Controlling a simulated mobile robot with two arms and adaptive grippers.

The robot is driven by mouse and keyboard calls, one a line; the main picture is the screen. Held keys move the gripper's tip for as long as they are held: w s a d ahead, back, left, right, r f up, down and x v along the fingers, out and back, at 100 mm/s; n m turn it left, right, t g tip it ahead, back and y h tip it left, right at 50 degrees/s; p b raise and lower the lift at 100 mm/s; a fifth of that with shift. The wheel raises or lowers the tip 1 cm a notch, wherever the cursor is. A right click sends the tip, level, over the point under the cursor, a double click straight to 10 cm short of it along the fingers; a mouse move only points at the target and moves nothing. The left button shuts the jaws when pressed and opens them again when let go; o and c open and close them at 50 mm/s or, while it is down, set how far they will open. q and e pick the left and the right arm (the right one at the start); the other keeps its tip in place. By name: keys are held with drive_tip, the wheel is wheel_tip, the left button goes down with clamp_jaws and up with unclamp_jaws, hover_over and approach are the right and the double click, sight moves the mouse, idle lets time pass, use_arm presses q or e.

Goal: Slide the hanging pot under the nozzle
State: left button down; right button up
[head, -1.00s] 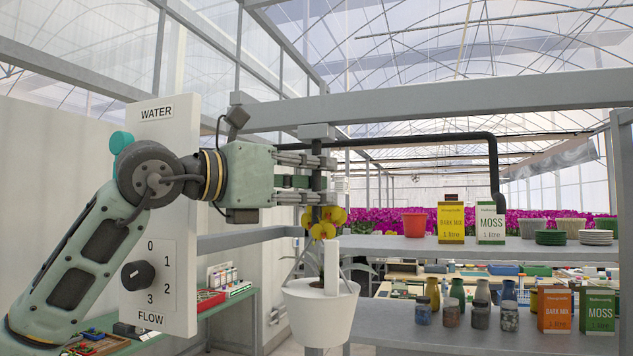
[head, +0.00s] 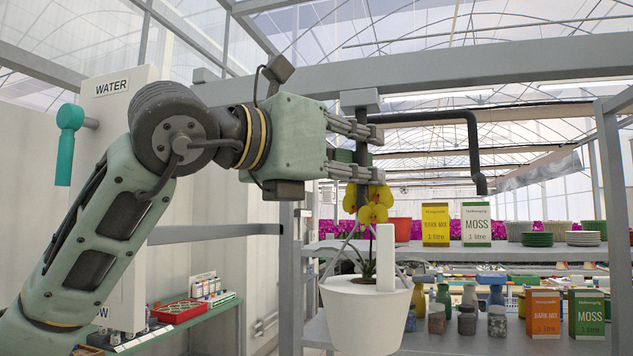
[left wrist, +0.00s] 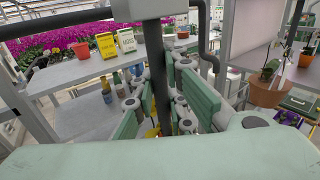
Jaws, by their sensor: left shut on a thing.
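The white hanging pot (head: 365,315), with a yellow orchid (head: 372,208) and a white label, hangs upright below the overhead rail (head: 440,82). Its dark hanger rod (head: 362,122) drops from a grey slider (head: 359,98) on the rail. My left gripper (head: 370,152) is shut on this rod above the flowers. The left wrist view shows the rod (left wrist: 159,75) between the fingers (left wrist: 160,112). The nozzle (head: 480,185), the downturned end of a dark pipe, is right of the pot and higher, apart from it. My right gripper is not in view.
A shelf (head: 520,250) behind holds cartons, a red pot (head: 401,229) and stacked saucers; jars stand lower. The white water panel (head: 118,90) with a teal lever (head: 68,140) is at left, partly behind my arm. A post (head: 610,190) stands at right.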

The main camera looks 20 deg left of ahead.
use_arm(q)
drive_tip(key=d+b, duration=0.2)
drive_tip(key=d, duration=1.3)
drive_tip(key=shift+s+d, duration=0.25)
drive_tip(key=shift+s, duration=0.1)
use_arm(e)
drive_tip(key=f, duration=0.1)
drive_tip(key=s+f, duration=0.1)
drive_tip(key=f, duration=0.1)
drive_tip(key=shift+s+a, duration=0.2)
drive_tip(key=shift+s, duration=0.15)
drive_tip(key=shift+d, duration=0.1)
use_arm(q)
drive_tip(key=c, duration=1.8)
unclamp_jaws()
drive_tip(key=shift+d, duration=0.25)
drive_tip(key=shift+o, duration=0.2)
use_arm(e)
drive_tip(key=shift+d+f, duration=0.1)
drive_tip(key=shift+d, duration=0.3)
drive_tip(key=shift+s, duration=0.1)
